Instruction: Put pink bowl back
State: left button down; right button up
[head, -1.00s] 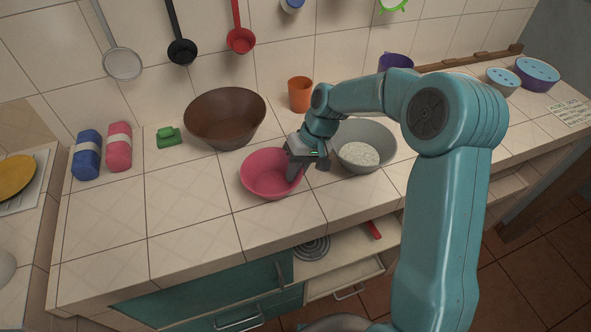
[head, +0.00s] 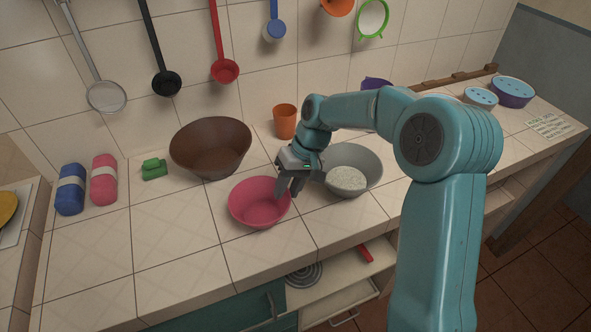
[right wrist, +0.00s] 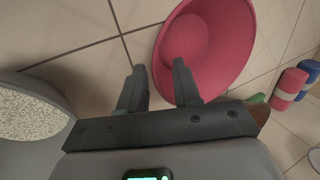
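The pink bowl (head: 258,208) stands upright on the tiled counter, in front of the brown bowl. It also fills the upper middle of the right wrist view (right wrist: 205,50). My right gripper (head: 289,188) is at the bowl's right rim, pointing down. In the right wrist view its two fingers (right wrist: 160,85) are apart, one over the bowl's inside and one outside the rim. I cannot tell whether either finger touches the bowl. My left gripper is not in view.
A grey bowl with pale grainy contents (head: 348,182) stands close to the right of my gripper. A brown bowl (head: 211,150), an orange cup (head: 285,121) and a green item (head: 154,169) are behind. Utensils hang on the wall. The counter's left front is clear.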

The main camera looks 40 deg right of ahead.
jog(key=v, duration=0.8)
jog(key=shift+r, duration=0.2)
